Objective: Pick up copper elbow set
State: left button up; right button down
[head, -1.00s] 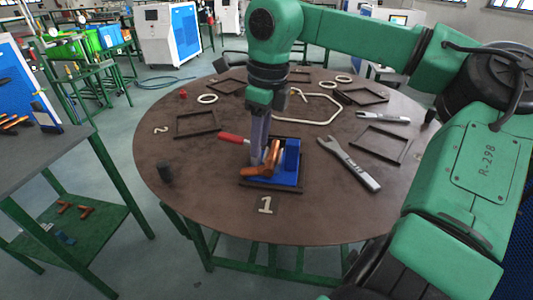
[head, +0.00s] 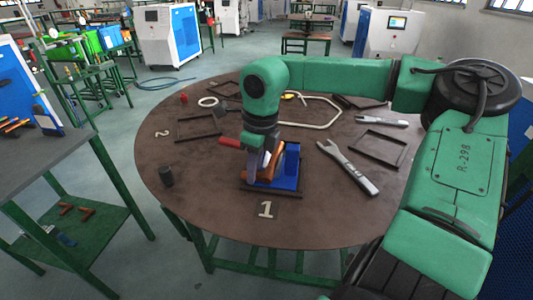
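The copper elbow set (head: 263,181) sits at a blue holder (head: 289,172) on the round brown table (head: 200,215), inside a dark square frame behind the number 1. The copper pieces lean and are partly covered by my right gripper. My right gripper (head: 260,168) points down from above, with its fingers low at the copper pieces. The arm hides part of the fingers, and I cannot tell whether they are closed on the copper. My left gripper is not in view.
A red-handled tool (head: 229,142) lies just left of the holder. A large grey wrench (head: 349,166) lies to its right, and a dark cylinder (head: 166,176) stands at the left. Empty dark frames (head: 380,147) lie farther back. The table's front left is clear.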

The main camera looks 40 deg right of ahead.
dwell(0.4)
notch_tip(320, 180, up, 10)
jog(key=shift+b, duration=0.3)
jog(key=shift+d, duration=0.1)
